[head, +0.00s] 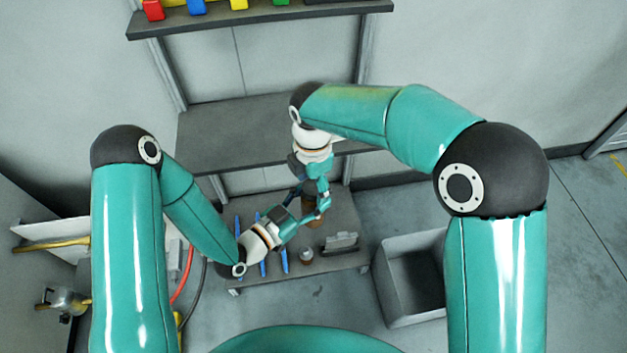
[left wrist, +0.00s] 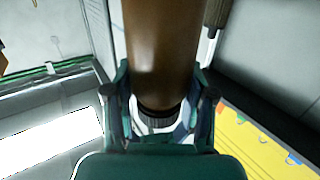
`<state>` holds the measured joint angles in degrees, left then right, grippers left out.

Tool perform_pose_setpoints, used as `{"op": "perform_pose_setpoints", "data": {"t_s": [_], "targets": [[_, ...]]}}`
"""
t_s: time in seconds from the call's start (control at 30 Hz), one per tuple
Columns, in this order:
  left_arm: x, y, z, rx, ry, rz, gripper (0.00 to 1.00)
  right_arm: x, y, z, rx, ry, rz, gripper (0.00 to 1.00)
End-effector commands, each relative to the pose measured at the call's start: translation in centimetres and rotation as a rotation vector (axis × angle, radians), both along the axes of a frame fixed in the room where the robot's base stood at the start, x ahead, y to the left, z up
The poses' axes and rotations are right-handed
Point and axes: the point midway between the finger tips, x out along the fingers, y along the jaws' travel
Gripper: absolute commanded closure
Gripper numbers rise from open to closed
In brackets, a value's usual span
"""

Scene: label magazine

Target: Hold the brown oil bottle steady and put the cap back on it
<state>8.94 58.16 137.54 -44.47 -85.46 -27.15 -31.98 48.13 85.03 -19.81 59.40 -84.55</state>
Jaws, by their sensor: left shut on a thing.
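The brown oil bottle (head: 309,204) stands over the low table in the head view, partly hidden by both grippers. My left gripper (head: 303,220) reaches it from the left and is shut on it. In the left wrist view the brown bottle (left wrist: 160,45) runs down between the gripper's fingers (left wrist: 160,100). A dark ribbed cap (left wrist: 158,118) shows at the bottle's far end; whether it is seated cannot be told. My right gripper (head: 318,197) points down at the bottle's top from above. Its fingertips are too small and covered to read.
The low table (head: 345,215) also bears blue strips (head: 283,258), a small round jar (head: 306,255) and a grey holder (head: 342,243). A grey open bin (head: 388,285) stands on the floor right of it. Shelves (head: 225,140) rise behind; red and dark hoses (head: 184,275) lie left.

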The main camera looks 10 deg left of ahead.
Motion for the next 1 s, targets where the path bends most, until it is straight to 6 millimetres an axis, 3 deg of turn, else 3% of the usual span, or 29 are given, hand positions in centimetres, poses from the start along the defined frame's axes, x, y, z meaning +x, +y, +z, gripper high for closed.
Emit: {"op": "perform_pose_setpoints", "data": {"t_s": [0.03,0.3,0.37,0.57,1.0], "targets": [[0.01,-0.01,0.04,-0.001,-0.001,0.0,1.0,0.0,0.0,0.02,0.0,0.0,0.0,0.42],[0.0,-0.02,0.04,-0.001,-0.001,0.0,1.0,0.0,0.01,0.05,0.0,0.0,0.0,0.87],[-0.01,-0.02,0.04,-0.001,-0.001,-0.001,1.0,0.01,0.02,0.05,0.001,-0.001,0.0,0.94],[-0.02,-0.03,0.04,-0.001,-0.001,-0.001,1.0,0.03,0.03,0.05,0.0,-0.001,-0.1,0.94],[-0.07,-0.09,0.03,-0.001,-0.001,-0.003,1.0,0.04,0.11,0.0,0.002,-0.003,-1.015,0.94]]}}
